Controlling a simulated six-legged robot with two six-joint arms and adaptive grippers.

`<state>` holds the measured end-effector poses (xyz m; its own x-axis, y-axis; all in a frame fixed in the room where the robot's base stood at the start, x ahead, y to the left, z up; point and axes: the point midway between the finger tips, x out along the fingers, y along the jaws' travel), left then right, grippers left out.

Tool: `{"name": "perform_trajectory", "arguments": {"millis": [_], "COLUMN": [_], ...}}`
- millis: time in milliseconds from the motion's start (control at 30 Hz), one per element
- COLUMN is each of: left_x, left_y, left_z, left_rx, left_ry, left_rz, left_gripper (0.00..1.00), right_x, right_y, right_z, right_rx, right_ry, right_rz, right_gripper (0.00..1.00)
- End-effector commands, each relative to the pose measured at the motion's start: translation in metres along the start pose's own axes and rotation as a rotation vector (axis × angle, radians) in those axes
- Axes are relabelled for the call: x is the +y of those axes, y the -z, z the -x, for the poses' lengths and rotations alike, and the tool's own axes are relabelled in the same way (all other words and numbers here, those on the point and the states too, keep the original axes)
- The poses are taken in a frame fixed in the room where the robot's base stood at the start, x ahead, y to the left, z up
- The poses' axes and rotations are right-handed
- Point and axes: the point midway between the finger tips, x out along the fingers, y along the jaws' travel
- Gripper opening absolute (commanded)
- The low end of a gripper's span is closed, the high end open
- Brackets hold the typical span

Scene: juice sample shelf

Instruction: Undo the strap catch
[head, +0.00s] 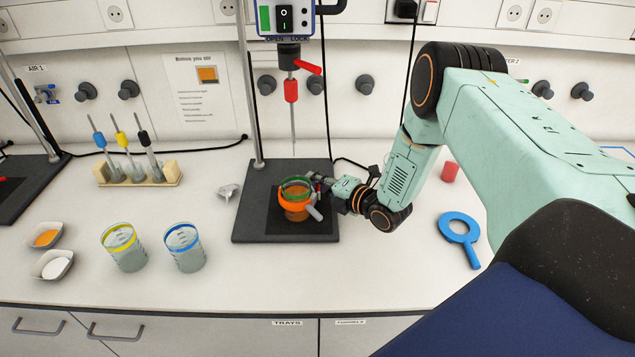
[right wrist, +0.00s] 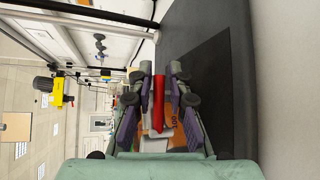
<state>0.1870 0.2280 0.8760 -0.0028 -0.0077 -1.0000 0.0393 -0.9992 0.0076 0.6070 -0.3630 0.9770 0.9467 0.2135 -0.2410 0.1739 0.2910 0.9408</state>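A small beaker with a green rim (head: 297,184) and an orange strap (head: 290,203) around it stands on the dark base plate of a stand. My right gripper (head: 317,192) is at the beaker's right side, where the catch is largely hidden. In the right wrist view, a red lever-like piece (right wrist: 159,95) and a pale grey piece (right wrist: 155,144) lie between the fingers of my right gripper (right wrist: 160,72). The fingers stand apart, with space visible beside the red piece. Orange beaker contents with a "100" mark show behind. My left gripper is not in view.
A mixer with a thin shaft (head: 293,115) hangs above the beaker beside an upright rod (head: 249,90). Two beakers (head: 127,255) (head: 187,256) stand at left. A blue ring tool (head: 458,232) and red cup (head: 449,171) are at right.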

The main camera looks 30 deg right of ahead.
Motion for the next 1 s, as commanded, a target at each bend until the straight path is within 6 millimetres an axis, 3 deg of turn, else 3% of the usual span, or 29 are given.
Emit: {"name": "perform_trajectory", "arguments": {"millis": [167, 600, 1000], "left_x": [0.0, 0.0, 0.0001], "left_y": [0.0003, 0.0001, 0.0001], "left_z": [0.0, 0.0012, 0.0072], "left_rx": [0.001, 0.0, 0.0], "left_ry": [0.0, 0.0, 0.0], "left_rz": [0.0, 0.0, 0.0], "left_gripper": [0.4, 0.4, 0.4], "right_x": [-0.0001, 0.0004, -0.0016], "right_y": [0.0002, 0.0006, -0.0044], "right_z": [0.0002, 0.0009, 0.0075], "right_rx": [0.0, -0.018, -0.229], "right_ry": [0.0, 0.004, 0.056], "right_rz": [0.0, -0.007, -0.06], "right_gripper": [0.0, 0.0, 0.0]}}
